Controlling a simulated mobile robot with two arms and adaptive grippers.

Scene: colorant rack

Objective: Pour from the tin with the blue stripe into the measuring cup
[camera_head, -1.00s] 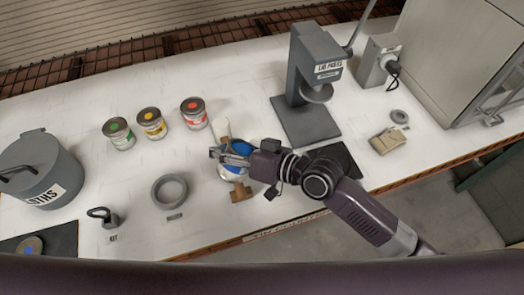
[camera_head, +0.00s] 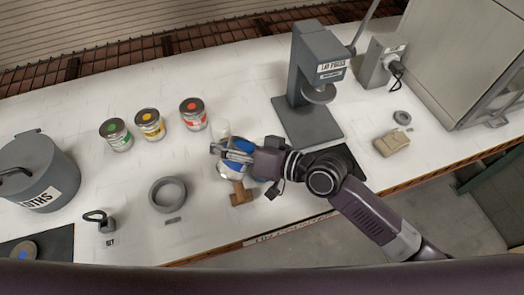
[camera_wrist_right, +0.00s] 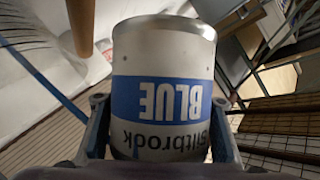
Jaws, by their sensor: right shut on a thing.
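My right gripper (camera_head: 222,149) is shut on the tin with the blue stripe (camera_wrist_right: 165,60), held around its side. In the right wrist view its label reads upside down, with white bands around the blue one. In the head view the tin shows only partly, white and blue, under the gripper (camera_head: 236,168). I cannot see into its mouth or judge its tilt surely. I cannot pick out the measuring cup with certainty. A pale upright piece (camera_head: 222,128) stands behind the gripper, partly hidden. My left gripper is not in view.
Tins with green (camera_head: 116,135), yellow (camera_head: 150,124) and red (camera_head: 193,114) marks stand at the back left. A wooden piece (camera_head: 241,194) lies by the front edge. A grey ring (camera_head: 168,194), a grey bin (camera_head: 38,170) and a lid press (camera_head: 318,60) stand around.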

